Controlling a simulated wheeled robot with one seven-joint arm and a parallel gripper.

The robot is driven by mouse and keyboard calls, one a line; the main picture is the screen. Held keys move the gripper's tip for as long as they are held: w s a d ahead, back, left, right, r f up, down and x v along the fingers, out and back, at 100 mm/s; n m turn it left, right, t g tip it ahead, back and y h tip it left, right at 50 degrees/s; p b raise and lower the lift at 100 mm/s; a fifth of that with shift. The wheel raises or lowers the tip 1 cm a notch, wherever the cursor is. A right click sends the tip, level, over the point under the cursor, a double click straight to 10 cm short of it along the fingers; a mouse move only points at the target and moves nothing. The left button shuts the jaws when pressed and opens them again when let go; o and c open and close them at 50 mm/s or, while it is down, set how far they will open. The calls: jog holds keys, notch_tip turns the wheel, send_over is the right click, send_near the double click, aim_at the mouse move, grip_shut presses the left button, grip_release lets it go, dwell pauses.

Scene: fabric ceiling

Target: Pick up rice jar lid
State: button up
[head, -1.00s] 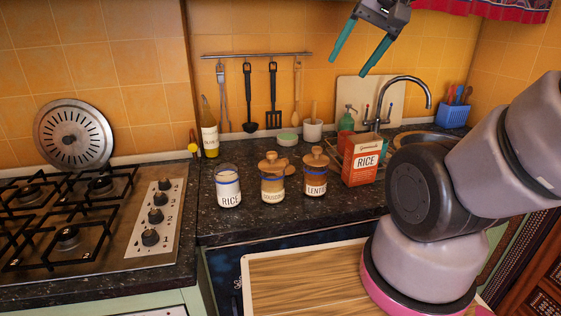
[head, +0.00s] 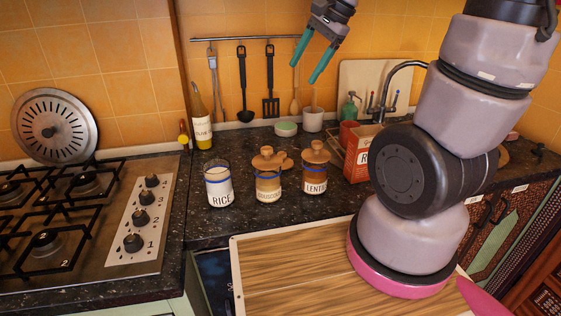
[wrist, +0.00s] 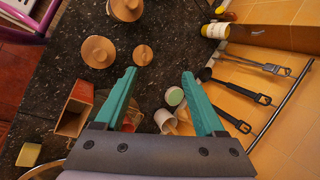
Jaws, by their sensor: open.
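The rice jar (head: 219,186) stands on the dark counter with its top uncovered, left of two jars with wooden lids. A small round wooden lid (head: 286,161) lies on the counter behind the couscous jar (head: 267,178), partly hidden by it. The wrist view shows this loose lid (wrist: 142,55) in full, just beyond my left fingertip. My gripper (head: 307,71) is open and empty, high above the counter in front of the tiled wall. The wrist view shows its green fingers (wrist: 160,73) spread apart, with bare counter between the tips. The rice jar is not in the wrist view.
The lentils jar (head: 315,170) stands right of the couscous jar. A green-and-white tin (head: 286,129), a utensil cup (head: 312,120) and an oil bottle (head: 201,122) stand near the wall. A red rice box (head: 357,155) stands right. Utensils hang from a rail (head: 250,39).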

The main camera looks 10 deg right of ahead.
jog(key=w+f+m+g, duration=0.2)
jog(key=w+f+m, duration=0.45)
jog(key=f, duration=0.55)
jog(key=m+g+h, duration=0.1)
jog(key=m, duration=0.2)
send_near(282, 153)
jog(key=shift+n, duration=0.25)
jog(key=x, duration=0.4)
jog(key=shift+d, duration=0.15)
jog(key=shift+x, duration=3.2)
jog(key=shift+w+r, duration=0.1)
grip_shut()
